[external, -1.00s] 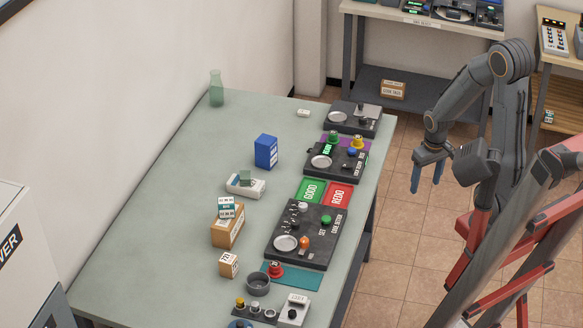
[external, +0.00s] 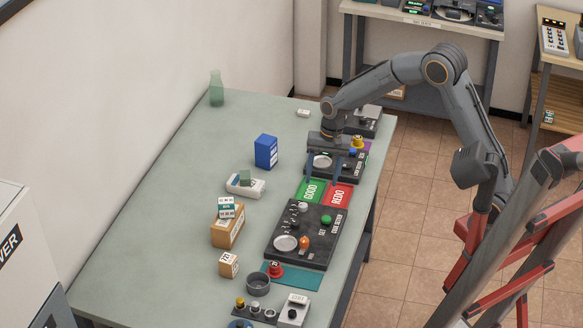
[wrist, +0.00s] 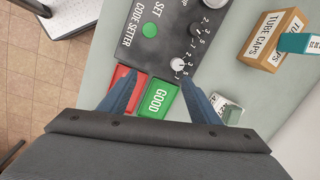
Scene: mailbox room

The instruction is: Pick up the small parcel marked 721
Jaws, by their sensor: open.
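A small brown cardboard parcel (external: 229,265) with a white label sits on the green table at the near left in the external view. Its label appears to read 721. My gripper (external: 348,176) is open and empty, above the far right part of the table, near the GOOD and REDO pads. It is well apart from the parcel, on its far right side. In the wrist view my open gripper (wrist: 155,78) points down over the pads and the code setter. The small parcel does not show in the wrist view.
A larger TUBE CAPS box (external: 228,230) with small boxes on top stands just beyond the parcel. A grey bowl (external: 258,283) is close to the parcel. The table's left side is clear.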

